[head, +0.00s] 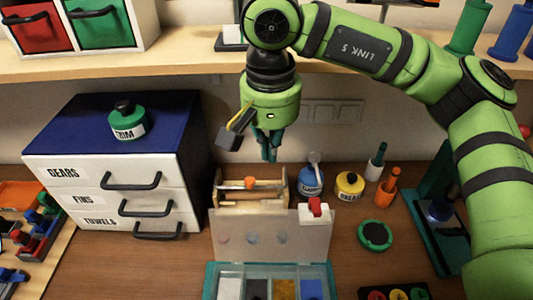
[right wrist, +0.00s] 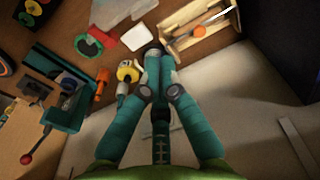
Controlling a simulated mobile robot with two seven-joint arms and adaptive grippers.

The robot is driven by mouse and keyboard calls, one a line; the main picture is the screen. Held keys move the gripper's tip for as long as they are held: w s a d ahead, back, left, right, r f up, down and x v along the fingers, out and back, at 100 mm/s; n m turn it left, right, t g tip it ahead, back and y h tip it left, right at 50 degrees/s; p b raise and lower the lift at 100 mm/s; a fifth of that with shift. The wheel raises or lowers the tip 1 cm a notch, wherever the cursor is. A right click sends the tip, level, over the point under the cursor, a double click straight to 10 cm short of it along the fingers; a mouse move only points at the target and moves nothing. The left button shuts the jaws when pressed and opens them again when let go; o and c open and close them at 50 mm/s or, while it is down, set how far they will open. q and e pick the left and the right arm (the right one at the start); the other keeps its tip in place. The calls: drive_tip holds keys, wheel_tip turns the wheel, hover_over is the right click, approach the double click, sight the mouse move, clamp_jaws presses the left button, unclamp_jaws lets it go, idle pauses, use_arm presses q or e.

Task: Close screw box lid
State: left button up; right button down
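The screw box (head: 210,280) is a teal tray at the bottom edge of the head view, its front cut off. Its inside has several compartments with white, dark, yellow and blue contents. Its pale lid (head: 255,243) stands open, raised at the back of the box, with round marks on its face. A white piece with a red top (head: 315,211) shows at the lid's upper right corner. My right gripper (head: 268,152) hangs above and behind the lid, pointing down, fingers together and empty. Its closed fingers fill the middle of the right wrist view (right wrist: 156,62). My left gripper is out of view.
A wooden rack (head: 250,188) with an orange-handled tool stands behind the lid.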

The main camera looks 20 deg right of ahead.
wheel_tip(320, 180, down, 9)
drive_tip(key=p, duration=0.3)
drive_tip(key=shift+f, duration=0.2)
drive_tip(key=shift+w, duration=0.15)
